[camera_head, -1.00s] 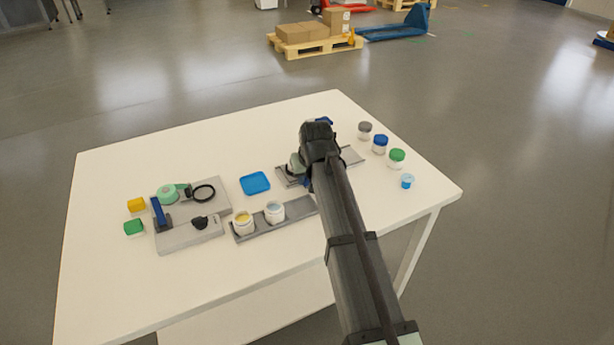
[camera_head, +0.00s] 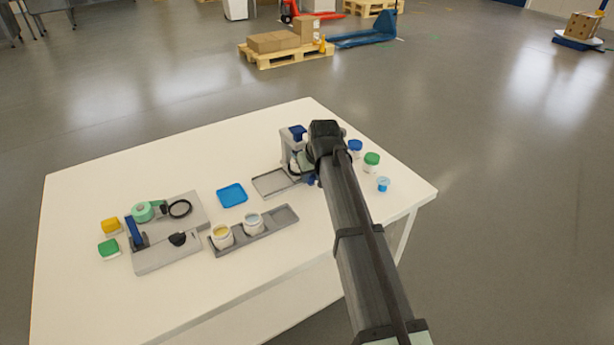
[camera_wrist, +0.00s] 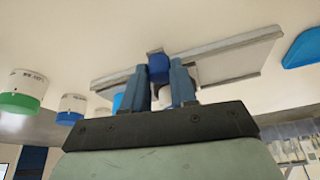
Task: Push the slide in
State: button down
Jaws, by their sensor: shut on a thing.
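My gripper (camera_wrist: 160,88) has its two blue fingers shut on a dark blue block (camera_wrist: 158,67), apparently the slide's handle, in the wrist view. The block sits at the grey slide unit (camera_wrist: 225,56), whose long rail and flat plate run across that view. In the head view the slide's grey plate (camera_head: 272,183) lies left of my black wrist, beside an upright grey dispenser with a blue top (camera_head: 293,134). My wrist hides the fingers' grip and the right part of the slide in the head view, so how far in it sits cannot be told.
A grey tray (camera_head: 284,216) holds two white cups; a blue tray (camera_head: 232,194) lies behind it. A grey fixture (camera_head: 165,254) stands at left. Blue-lidded (camera_head: 355,147) and green-lidded (camera_head: 372,160) jars and a small blue cup (camera_head: 383,184) stand to the right. The front tabletop is clear.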

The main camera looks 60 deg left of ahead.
jog(key=shift+w, duration=0.3)
jog(key=c, duration=0.9)
grip_release()
jog(key=shift+s+r, duration=0.1)
jog(key=v, duration=1.3)
jog(key=shift+d+r, duration=0.15)
jog(key=shift+r, duration=0.15)
jog(key=shift+d, duration=0.1)
